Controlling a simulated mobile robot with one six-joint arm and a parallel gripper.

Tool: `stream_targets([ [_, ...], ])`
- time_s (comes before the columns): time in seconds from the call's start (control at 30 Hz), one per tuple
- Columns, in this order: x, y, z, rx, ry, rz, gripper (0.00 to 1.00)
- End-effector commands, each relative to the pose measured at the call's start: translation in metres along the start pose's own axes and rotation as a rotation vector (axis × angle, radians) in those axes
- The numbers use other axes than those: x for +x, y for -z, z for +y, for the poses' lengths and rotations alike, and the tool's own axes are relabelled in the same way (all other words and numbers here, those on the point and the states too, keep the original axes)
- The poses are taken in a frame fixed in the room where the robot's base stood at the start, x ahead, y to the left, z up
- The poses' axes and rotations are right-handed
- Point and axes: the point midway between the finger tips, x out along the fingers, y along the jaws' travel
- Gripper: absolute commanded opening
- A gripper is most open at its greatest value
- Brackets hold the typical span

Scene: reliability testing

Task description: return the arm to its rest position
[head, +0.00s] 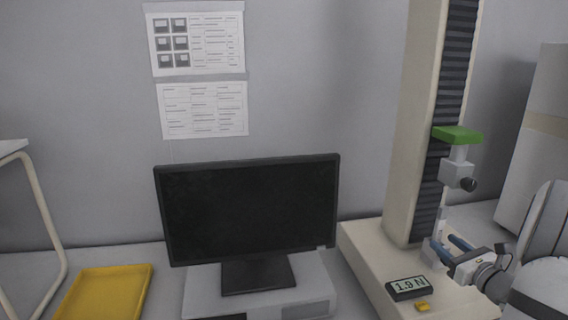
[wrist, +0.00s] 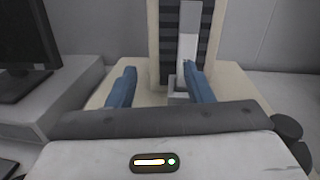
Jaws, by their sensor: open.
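My gripper (head: 447,248) is at the lower right in the head view, beside the lower fixture of a tall cream test stand (head: 408,130). Its two blue fingers are spread apart. In the wrist view my gripper (wrist: 156,80) also shows open, with nothing between the fingers. The grey lower fixture (wrist: 180,82) stands beyond them, near the right fingertip; whether they touch I cannot tell. My arm reaches in from the right edge of the head view.
A force display reading 1.9 N (head: 407,288) and a small yellow block (head: 423,306) lie on the stand's base. A green-topped upper fixture (head: 457,135) is above my gripper. A monitor (head: 250,210) and a yellow tray (head: 105,290) are to the left. A pale cabinet (head: 545,150) stands right.

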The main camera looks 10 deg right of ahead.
Motion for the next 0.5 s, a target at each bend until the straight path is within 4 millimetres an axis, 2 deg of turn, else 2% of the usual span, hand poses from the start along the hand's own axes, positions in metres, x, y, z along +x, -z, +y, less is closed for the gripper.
stream_targets([
  [0.03,0.01,-0.011,0.023,-0.039,-0.068,0.019,0.47],
  [0.07,0.016,-0.016,0.04,-0.07,-0.119,0.036,0.47],
  [0.13,0.027,-0.026,0.088,-0.161,-0.261,0.084,0.47],
  [0.27,0.029,-0.043,0.188,-0.395,-0.574,0.172,0.47],
  [0.3,0.024,-0.047,0.218,-0.483,-0.676,0.195,0.47],
  [0.4,-0.001,-0.051,0.284,-0.72,-0.926,0.24,0.47],
  [0.5,-0.034,-0.053,0.33,-0.98,-1.159,0.262,0.47],
])
